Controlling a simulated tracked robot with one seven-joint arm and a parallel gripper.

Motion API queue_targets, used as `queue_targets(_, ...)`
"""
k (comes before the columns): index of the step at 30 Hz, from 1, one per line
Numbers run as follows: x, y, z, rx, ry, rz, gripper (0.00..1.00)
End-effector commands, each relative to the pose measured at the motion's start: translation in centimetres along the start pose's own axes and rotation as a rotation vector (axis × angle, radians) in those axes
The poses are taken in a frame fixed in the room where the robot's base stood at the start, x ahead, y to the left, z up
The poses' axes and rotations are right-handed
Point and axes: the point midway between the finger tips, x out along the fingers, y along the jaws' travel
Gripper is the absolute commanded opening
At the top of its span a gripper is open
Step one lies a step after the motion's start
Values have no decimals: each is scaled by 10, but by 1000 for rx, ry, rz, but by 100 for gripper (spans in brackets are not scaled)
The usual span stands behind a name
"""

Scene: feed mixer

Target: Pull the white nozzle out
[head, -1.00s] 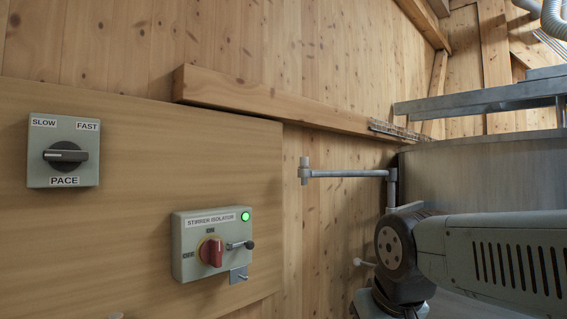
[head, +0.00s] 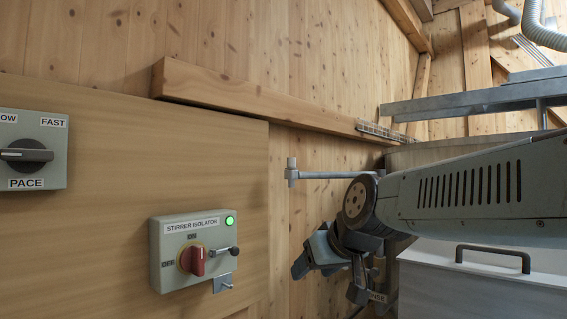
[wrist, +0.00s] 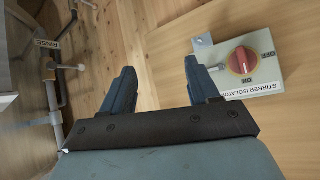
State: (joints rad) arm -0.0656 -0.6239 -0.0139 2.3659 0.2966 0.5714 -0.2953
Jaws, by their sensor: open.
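Lower down, near the RINSE label (wrist: 47,43), a short stem with a small white tip (wrist: 80,67) sticks out from a grey upright pipe in the wrist view. I cannot tell for certain which of these is the white nozzle. My gripper (head: 328,280) is open and empty below the pipe arm. In the wrist view its two blue fingers (wrist: 159,66) are apart, with only wooden wall between them, and the white tip is left of them, apart.
The stirrer isolator (head: 194,250), with a red knob and a lit green lamp, is on the panel left of my gripper. The pace switch (head: 28,148) is farther left. A grey box with a dark handle (head: 492,257) is at the right. A metal ledge (head: 480,100) is above.

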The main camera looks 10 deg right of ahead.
Motion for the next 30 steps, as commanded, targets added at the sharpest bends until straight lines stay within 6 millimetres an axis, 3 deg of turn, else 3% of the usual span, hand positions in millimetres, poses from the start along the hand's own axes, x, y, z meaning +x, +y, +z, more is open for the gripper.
queue_targets(1,6,-7,-34,-15,82,-24,60)
queue_targets(6,14,-17,-147,-41,381,-20,60)
queue_targets(9,17,-12,-205,-31,531,43,60)
queue_targets(13,22,1,-263,5,666,174,60)
queue_targets(15,24,10,-284,28,706,253,60)
queue_targets(19,31,25,-307,67,730,386,60)
queue_targets(30,44,42,-323,103,716,507,60)
